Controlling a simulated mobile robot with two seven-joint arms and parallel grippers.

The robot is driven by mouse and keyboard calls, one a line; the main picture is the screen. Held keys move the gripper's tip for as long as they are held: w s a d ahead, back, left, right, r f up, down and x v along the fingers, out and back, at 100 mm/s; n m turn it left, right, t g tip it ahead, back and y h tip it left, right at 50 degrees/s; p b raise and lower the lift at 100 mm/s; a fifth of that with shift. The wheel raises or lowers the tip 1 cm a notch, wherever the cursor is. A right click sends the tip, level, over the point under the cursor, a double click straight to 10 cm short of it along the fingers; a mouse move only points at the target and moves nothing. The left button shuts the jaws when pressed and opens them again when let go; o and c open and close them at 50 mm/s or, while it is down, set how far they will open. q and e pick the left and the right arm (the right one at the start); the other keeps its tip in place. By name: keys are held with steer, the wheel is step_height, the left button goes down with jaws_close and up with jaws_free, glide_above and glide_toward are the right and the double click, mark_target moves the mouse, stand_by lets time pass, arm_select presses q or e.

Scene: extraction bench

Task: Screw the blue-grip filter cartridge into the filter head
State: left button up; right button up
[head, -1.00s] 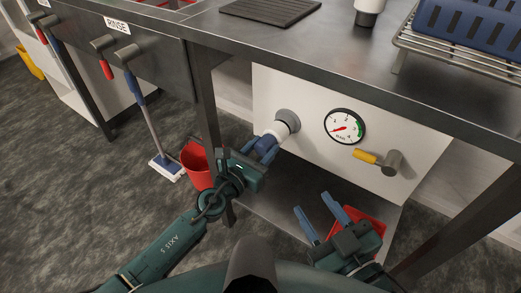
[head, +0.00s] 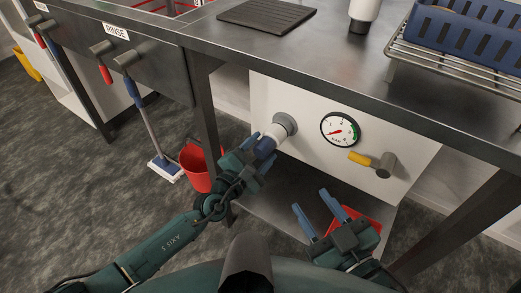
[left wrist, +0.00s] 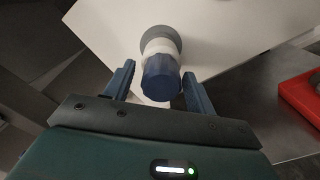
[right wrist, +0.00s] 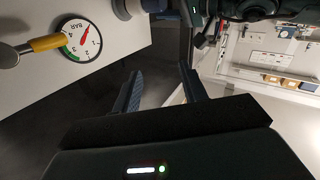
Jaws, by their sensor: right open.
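The filter cartridge (head: 273,134) has a white body and a blue grip. It sits at the grey round filter head (head: 286,121) on the white panel under the bench; whether its thread is engaged cannot be told. In the left wrist view the blue grip (left wrist: 160,78) points toward me. My left gripper (head: 257,150) is open, its fingers on either side of the blue grip with a visible gap at each side. My right gripper (head: 310,201) is open and empty, low and to the right, in front of the lower shelf.
Right of the filter head are a pressure gauge (head: 340,129) and a yellow-handled valve (head: 360,158). A red tray (head: 368,222) lies behind my right gripper. The bench edge overhangs the panel.

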arm_select(q)
steer(key=shift+o, duration=0.9)
steer(key=shift+f, duration=0.1)
steer(key=p+v, duration=0.1)
steer(key=v, duration=1.2)
arm_select(e)
steer(key=shift+s+d+f+m+g+h, duration=0.2)
steer(key=shift+f+m+g+h, duration=0.1)
steer(key=shift+f+g, duration=0.25)
steer(key=shift+s+d+f+m+g+h, duration=0.1)
steer(key=shift+d+f+m+g+h, duration=0.1)
steer(key=shift+f+g+h, duration=0.25)
